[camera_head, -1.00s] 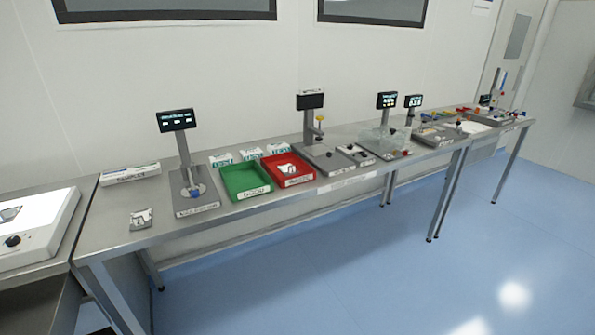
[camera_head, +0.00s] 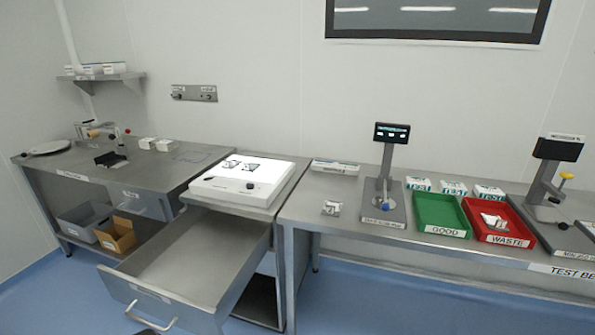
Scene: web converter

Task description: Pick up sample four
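Several small sample pouches are in view, but their labels are too small to read, so I cannot tell which is sample four. One pouch (camera_head: 331,208) lies alone on the steel bench, left of the grey test stand (camera_head: 384,205). Another pouch (camera_head: 494,221) lies in the red WASTE tray (camera_head: 523,233). Two dark-marked flat pieces (camera_head: 241,165) lie on the white light box (camera_head: 213,187). The green GOOD tray (camera_head: 424,211) looks empty.
An open, empty drawer (camera_head: 190,262) juts out below the light box. White TEST boxes (camera_head: 453,187) stand behind the trays. The left table (camera_head: 62,165) holds a round plate and small devices. Grey and brown bins (camera_head: 116,236) sit below it. Blue floor is free in front.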

